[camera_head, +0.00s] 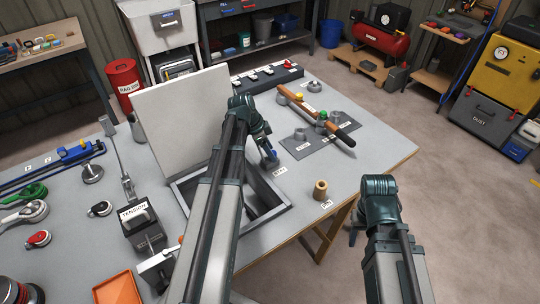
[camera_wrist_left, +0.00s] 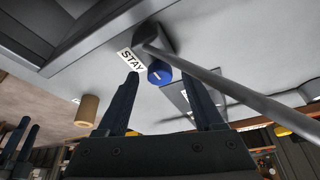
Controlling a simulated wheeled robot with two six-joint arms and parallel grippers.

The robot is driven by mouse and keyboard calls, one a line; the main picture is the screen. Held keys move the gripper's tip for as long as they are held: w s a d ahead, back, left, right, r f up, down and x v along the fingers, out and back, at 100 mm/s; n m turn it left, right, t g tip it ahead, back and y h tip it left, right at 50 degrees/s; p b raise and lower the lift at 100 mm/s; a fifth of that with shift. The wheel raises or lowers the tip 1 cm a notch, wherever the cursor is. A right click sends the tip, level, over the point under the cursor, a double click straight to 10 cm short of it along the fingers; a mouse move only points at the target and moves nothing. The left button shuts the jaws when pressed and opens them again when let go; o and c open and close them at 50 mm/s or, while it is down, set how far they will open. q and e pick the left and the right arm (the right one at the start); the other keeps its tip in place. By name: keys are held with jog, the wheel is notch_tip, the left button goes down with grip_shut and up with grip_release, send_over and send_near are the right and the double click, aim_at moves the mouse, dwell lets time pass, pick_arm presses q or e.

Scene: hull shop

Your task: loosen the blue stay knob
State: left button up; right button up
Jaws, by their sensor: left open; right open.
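The blue stay knob (camera_wrist_left: 159,74) is a short blue cylinder with a pale mark on its face, set on a dark block beside the STAY label (camera_wrist_left: 131,60). In the head view the STAY label (camera_head: 280,170) lies by the frame of the open hatch (camera_head: 284,200), whose pale lid (camera_head: 180,115) stands raised. My left gripper (camera_wrist_left: 160,82) is open, its fingertips on either side of the knob in the picture; contact cannot be told. In the head view my left gripper (camera_head: 268,152) is by the hatch's back corner. My right gripper (camera_head: 356,234) is open, off the bench's right edge.
A grey stay rod (camera_wrist_left: 230,92) runs close past the knob. A tan peg (camera_head: 320,189) stands on the bench right of the hatch. A dark mat (camera_head: 306,147) with grey rings and a wooden-handled tool (camera_head: 325,122) lie behind. Bench space near the right corner is clear.

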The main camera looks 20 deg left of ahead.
pick_arm(q)
grip_shut()
dwell(0.4)
jog(key=n, duration=0.2)
jog(key=n+y, duration=0.1)
jog(key=n, duration=0.1)
jog(key=n+t, duration=0.1)
jog(key=shift+s+d+n+y, duration=0.25)
jog(key=shift+n+y, duration=0.15)
jog(key=n, duration=0.2)
jog(key=n+y, duration=0.1)
jog(key=n, duration=0.1)
jog(key=n+y, duration=0.1)
jog(key=n, duration=0.1)
jog(key=shift+d+t, duration=0.25)
jog(key=shift+t, duration=0.05)
jog(key=n+y, duration=0.1)
jog(key=n, duration=0.3)
jog(key=n+g+y, duration=0.1)
jog(key=n, duration=0.1)
jog(key=shift+w+d+n+y, duration=0.2)
jog(key=shift+w+n+y, duration=0.1)
jog(key=shift+n, duration=0.1)
jog(key=n, duration=0.2)
jog(key=n+g+y, duration=0.1)
jog(key=n, duration=0.2)
jog(key=shift+d+g, duration=0.1)
jog(key=shift+g, duration=0.2)
jog(key=shift+n, duration=0.3)
